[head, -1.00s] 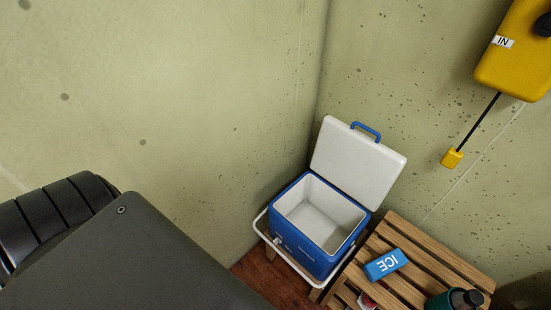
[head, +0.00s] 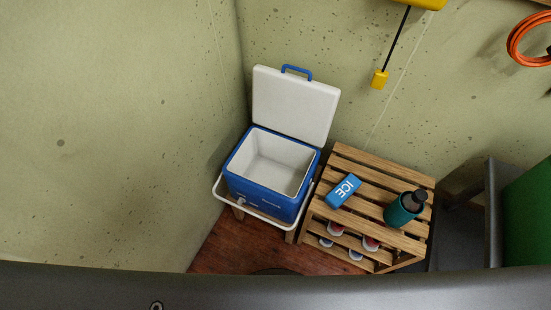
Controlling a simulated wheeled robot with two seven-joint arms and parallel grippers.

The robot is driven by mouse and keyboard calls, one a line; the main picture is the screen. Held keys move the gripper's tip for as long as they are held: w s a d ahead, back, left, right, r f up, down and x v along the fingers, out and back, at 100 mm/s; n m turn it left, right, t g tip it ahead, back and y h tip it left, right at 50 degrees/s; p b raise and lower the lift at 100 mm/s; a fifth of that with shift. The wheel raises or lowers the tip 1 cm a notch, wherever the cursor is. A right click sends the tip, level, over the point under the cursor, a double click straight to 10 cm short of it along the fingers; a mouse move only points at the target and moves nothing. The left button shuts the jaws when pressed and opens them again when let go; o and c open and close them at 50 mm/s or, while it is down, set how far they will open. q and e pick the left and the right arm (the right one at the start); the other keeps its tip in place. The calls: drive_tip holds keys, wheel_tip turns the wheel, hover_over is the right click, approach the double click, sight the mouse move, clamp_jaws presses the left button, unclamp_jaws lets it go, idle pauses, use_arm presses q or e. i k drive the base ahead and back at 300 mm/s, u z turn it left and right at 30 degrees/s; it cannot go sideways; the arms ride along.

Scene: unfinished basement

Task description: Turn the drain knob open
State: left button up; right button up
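A blue cooler (head: 263,197) with a white inside stands in the corner, its white lid (head: 294,106) raised. It looks empty. A small pale drain knob (head: 241,199) shows low on its front, near the left end; it is too small to tell how it is turned. A white handle bar (head: 262,215) runs around the front of the cooler just below the knob. Neither of my grippers is in view. A dark grey part of mine fills the bottom edge of the head view.
A wooden slatted stand (head: 371,193) right of the cooler holds a blue ICE pack (head: 343,191) and a teal bottle (head: 402,209), with cans (head: 371,243) lower down. A yellow plug (head: 379,79) hangs above. Bare reddish floor (head: 235,245) lies before the cooler.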

sight(274, 172)
drive_tip(key=z, duration=0.15)
drive_tip(key=k, duration=0.8)
drive_tip(key=z, duration=0.7)
